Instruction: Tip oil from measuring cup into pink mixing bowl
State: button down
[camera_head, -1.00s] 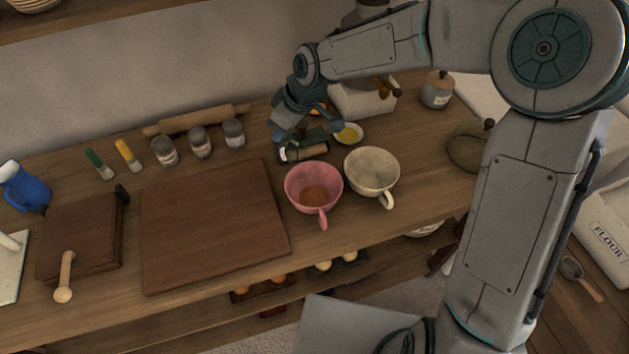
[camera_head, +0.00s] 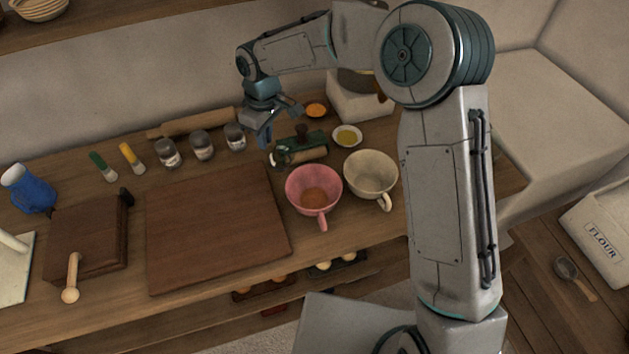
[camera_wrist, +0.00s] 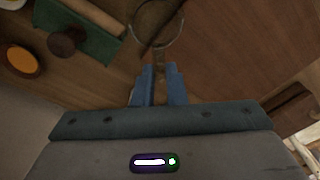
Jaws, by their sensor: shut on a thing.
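The pink mixing bowl (camera_head: 300,179) stands upright on the counter, right of the cutting board, with something brownish in its bottom. My gripper (camera_head: 264,138) is above the back of the counter, behind and left of the bowl, near the jars. In the wrist view my gripper (camera_wrist: 158,88) is shut on the handle of a clear, round-rimmed measuring cup (camera_wrist: 181,32). The cup is partly cut off by the top edge. I cannot tell how much oil is in it. In the head view I cannot make the cup out clearly.
A cream bowl (camera_head: 371,168) stands right of the pink bowl. Several jars (camera_head: 202,146) stand at the back. The cutting board (camera_head: 215,230) is bare.

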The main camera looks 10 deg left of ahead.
jog(key=shift+a+f+h+p, duration=0.15)
jog(key=shift+a+h+p, duration=0.25)
jog(key=shift+a+p, duration=0.2)
jog(key=f, duration=0.2)
jog(key=a+f+h, duration=0.1)
jog(key=f, duration=0.1)
jog(key=a+f+h, duration=0.1)
jog(key=f, duration=0.1)
jog(key=shift+w+a+f+g, duration=0.15)
jog(key=shift+w+g, duration=0.05)
jog(key=shift+g, duration=0.2)
jog(key=shift+w+a+h+p, duration=0.1)
jog(key=shift+a+h+p, duration=0.5)
jog(key=shift+p, duration=0.35)
jog(key=shift+a+f+g+h+p, duration=0.15)
jog(key=shift+a+g+h+p, duration=0.15)
jog(key=shift+a+h+p, duration=0.1)
